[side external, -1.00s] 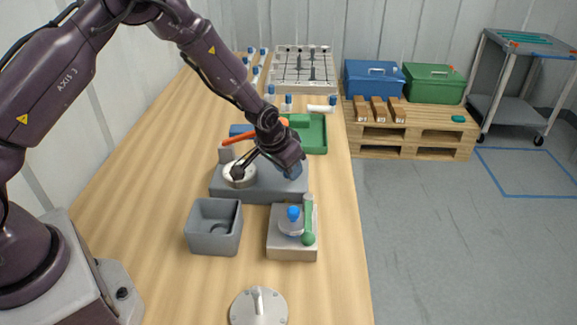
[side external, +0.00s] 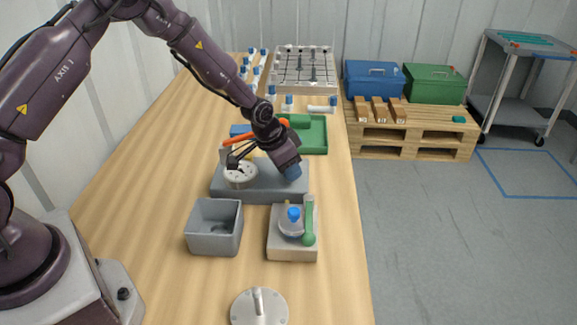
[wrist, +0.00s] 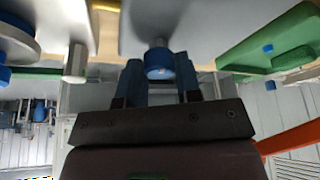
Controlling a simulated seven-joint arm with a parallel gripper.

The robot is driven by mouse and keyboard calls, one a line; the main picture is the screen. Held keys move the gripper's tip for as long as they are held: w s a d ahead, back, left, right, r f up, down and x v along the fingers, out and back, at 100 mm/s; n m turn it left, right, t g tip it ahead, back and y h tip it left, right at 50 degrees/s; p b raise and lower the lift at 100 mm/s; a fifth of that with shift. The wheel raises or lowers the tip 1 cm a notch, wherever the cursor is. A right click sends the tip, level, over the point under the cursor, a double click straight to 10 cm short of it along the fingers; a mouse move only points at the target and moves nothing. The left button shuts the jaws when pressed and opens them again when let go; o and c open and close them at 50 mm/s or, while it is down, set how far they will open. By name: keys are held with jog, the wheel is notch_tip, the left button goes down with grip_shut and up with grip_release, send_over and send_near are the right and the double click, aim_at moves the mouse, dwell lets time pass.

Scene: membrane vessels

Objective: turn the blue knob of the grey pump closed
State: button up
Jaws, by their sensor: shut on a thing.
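The grey pump (side external: 262,190) is a long low block across the middle of the bench. A round pale disc with dark marks (side external: 240,174) sits on its left part. My gripper (side external: 292,173) points down at the pump's right end. In the wrist view, the blue knob (wrist: 158,65) stands out on a short stem from a grey body, between the two blue fingers of my gripper (wrist: 159,76), which is shut on it. In the side view my gripper hides most of the knob, and its turn angle cannot be read.
An open grey bin (side external: 213,228) and a grey block (side external: 292,248) with a blue-capped vessel and green lever stand in front. A green tray (side external: 318,134) lies behind. An orange bar (side external: 240,138) is close to my wrist.

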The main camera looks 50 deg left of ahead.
jog(key=o, duration=0.9)
jog(key=shift+r, duration=0.1)
jog(key=v, duration=1.2)
jog(key=shift+s+a+r, duration=0.1)
jog(key=shift+s+r, duration=0.05)
jog(key=shift+r, duration=0.2)
